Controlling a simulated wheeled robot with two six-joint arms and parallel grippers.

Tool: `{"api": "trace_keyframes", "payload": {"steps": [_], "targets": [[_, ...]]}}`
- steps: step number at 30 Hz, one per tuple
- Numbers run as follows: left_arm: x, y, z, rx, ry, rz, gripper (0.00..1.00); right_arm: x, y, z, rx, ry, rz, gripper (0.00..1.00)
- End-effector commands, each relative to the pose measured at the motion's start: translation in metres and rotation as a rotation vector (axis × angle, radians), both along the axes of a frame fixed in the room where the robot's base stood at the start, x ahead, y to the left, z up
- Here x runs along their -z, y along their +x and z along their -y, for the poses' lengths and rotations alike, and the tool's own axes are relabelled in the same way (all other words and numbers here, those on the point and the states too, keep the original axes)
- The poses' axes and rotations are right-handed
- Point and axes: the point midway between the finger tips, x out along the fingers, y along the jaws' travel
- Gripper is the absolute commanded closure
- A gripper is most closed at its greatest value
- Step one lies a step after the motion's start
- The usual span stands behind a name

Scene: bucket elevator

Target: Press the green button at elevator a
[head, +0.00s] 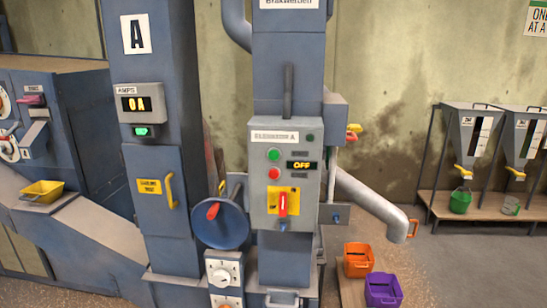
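The green button (274,154) is round and sits at the upper left of a grey control panel (258,185) on a blue-grey column, in the middle of the head view. A red button (274,173) is just below it. To their right a small display (301,166) reads OFF. A red rotary switch (283,204) on a yellow plate is lower on the panel, its handle upright. The panel's top label appears to read Elevator A. Neither of my grippers is in view, and nothing covers the green button.
A blue handwheel (221,218) with a red knob stands out left of the panel. The left column carries an A sign (136,34) and an amps display (133,104) reading 0A. A discharge pipe (367,197), an orange bin (357,259) and a purple bin (383,290) are right.

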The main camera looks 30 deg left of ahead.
Motion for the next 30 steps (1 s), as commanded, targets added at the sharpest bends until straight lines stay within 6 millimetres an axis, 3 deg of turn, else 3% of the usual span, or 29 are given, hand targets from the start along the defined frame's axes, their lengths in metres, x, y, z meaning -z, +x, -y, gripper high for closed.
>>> {"api": "trace_keyframes", "payload": {"steps": [1, 7, 30], "targets": [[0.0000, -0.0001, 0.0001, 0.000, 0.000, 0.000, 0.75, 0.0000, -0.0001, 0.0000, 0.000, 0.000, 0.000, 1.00], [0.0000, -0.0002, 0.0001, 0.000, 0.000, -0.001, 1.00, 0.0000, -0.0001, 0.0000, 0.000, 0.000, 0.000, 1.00], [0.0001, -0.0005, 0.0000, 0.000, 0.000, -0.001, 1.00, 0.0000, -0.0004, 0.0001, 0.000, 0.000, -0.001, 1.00]]}}
